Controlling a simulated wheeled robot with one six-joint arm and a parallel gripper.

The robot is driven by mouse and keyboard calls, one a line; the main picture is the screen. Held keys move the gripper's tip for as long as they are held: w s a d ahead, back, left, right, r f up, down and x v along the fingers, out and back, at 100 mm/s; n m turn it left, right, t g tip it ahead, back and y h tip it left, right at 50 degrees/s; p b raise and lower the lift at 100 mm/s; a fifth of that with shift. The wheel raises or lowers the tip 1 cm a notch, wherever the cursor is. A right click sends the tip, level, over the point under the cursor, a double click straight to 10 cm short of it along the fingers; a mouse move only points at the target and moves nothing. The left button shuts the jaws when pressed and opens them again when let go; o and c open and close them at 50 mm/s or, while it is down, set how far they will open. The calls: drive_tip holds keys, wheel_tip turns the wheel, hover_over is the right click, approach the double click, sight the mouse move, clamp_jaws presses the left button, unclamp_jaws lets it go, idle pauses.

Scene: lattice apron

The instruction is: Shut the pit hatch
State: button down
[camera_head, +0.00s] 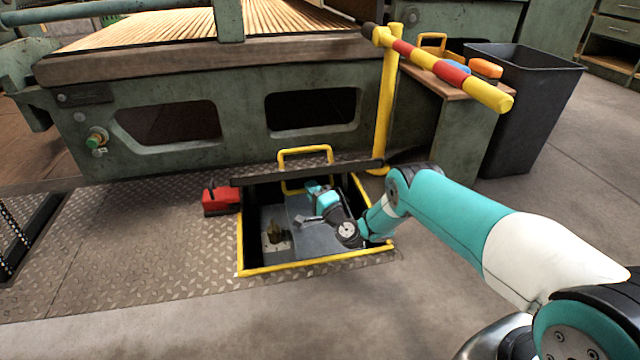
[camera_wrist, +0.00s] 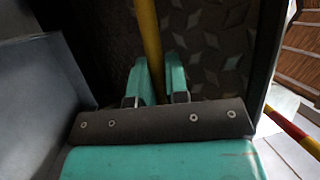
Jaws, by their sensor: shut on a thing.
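The pit (camera_head: 275,240) is an open, yellow-edged hole in the diamond-plate floor in the head view. A dark edge, apparently of the raised hatch (camera_head: 350,168), crosses its back; I cannot tell the exact tilt. A yellow loop handle (camera_head: 305,150) rises at that edge. My gripper (camera_wrist: 158,85) is closed around a yellow bar, apparently the handle (camera_wrist: 148,35), with the hatch's patterned plate (camera_wrist: 205,60) behind. In the head view my wrist reaches low into the opening, and the fingertips are hard to make out.
A red box (camera_head: 221,201) sits by the pit's left corner. A yellow post (camera_head: 386,100) with a red-yellow barrier arm (camera_head: 440,68) stands at the back right. The green machine (camera_head: 240,110) lies behind the pit, with a black bin (camera_head: 530,100) at right. The front floor is clear.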

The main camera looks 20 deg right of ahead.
drive_tip(key=shift+f, duration=0.15)
drive_tip(key=c, duration=1.4)
unclamp_jaws()
drive_tip(key=shift+p+v, duration=7.7)
drive_tip(key=shift+v, duration=0.95)
drive_tip(key=shift+c, duration=0.5)
